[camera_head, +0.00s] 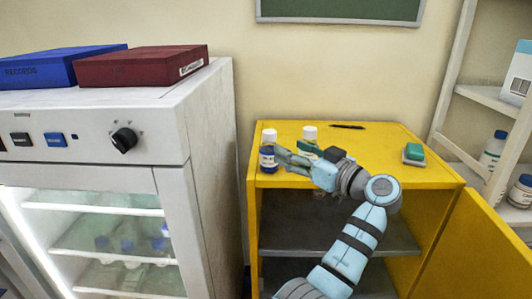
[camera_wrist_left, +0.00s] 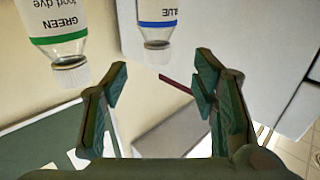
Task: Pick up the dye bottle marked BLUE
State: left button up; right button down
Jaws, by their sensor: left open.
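The BLUE dye bottle (camera_head: 268,161) stands upright on the yellow cabinet top, at its left edge, with a white cap and a blue lower part. My left gripper (camera_head: 284,157) is at its right, with its fingers toward it and overlapping its edge. In the left wrist view, which is upside down, the BLUE bottle (camera_wrist_left: 157,22) shows beyond the open, empty fingers of my left gripper (camera_wrist_left: 158,85), roughly in line with the gap. The GREEN dye bottle (camera_head: 309,134) stands behind my gripper; it shows at the upper left of the wrist view (camera_wrist_left: 60,35). My right gripper is not in view.
The yellow cabinet (camera_head: 365,145) holds a black pen (camera_head: 347,127) and a green-and-white block (camera_head: 413,152). Its open door (camera_head: 465,250) is at right. A white glass-front unit (camera_head: 200,130) stands close on the left, bearing blue (camera_head: 60,67) and dark red (camera_head: 140,68) boxes.

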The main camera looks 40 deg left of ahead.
aim_at(274, 138)
pick_arm(q)
jog(key=a, duration=0.3)
jog(key=w+a+p, duration=0.1)
jog(key=a, duration=0.2)
jog(key=w+a+r, duration=0.1)
jog(key=a, duration=0.1)
jog(key=shift+a+p, duration=0.3)
jog(key=shift+a, duration=0.1)
jog(key=shift+a+f, duration=0.15)
jog(key=shift+a, duration=0.1)
jog(key=shift+d, duration=0.1)
grip_shut()
